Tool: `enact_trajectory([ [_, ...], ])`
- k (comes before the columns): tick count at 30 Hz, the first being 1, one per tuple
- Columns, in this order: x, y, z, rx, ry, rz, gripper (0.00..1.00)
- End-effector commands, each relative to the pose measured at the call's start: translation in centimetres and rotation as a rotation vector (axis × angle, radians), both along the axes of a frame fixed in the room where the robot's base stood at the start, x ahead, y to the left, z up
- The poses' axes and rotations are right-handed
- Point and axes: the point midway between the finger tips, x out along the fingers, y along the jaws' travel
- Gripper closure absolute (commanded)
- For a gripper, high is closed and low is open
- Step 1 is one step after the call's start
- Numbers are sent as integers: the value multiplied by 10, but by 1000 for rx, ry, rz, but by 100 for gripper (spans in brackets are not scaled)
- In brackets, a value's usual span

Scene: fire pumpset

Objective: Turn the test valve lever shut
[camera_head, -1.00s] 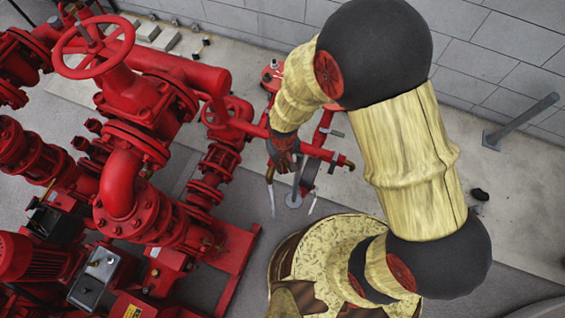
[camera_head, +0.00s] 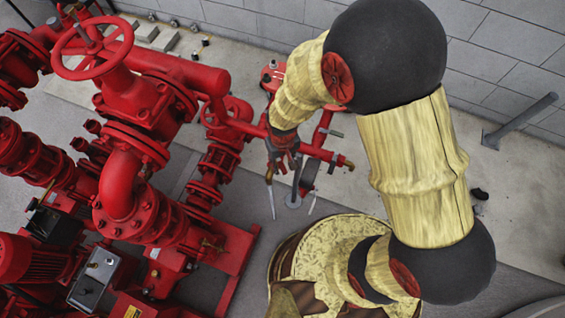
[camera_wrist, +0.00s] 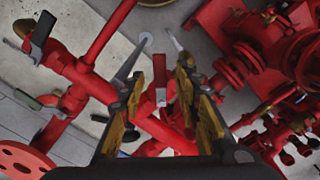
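My gripper (camera_head: 291,203) is over the red test pipework, with its fingers pointing down. In the wrist view my gripper (camera_wrist: 159,42) is open, with a clear gap between the two fingers. A red pipe (camera_wrist: 164,130) crosses below, and a red upright part with a pale grey plate (camera_wrist: 161,97) shows between the fingers. A dark grey lever (camera_wrist: 42,36) stands by the brass-tipped pipe end at the upper left, outside the fingers. I cannot tell for sure which part is the test valve lever, or whether a finger touches anything.
A red handwheel (camera_head: 93,47) and large red pump pipes fill the left. A grey slanted post (camera_head: 520,121) stands by the block wall (camera_head: 510,55) at right. Another red wheel (camera_wrist: 24,160) is at the wrist view's lower left. Some floor is clear at right.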

Motion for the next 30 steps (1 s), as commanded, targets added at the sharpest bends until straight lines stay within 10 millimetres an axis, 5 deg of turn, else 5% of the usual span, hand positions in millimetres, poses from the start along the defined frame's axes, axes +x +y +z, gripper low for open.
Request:
enact_trajectory([
  [15,1,0,93,1,-3,0,67],
  [30,1,0,103,0,-1,-1,71],
])
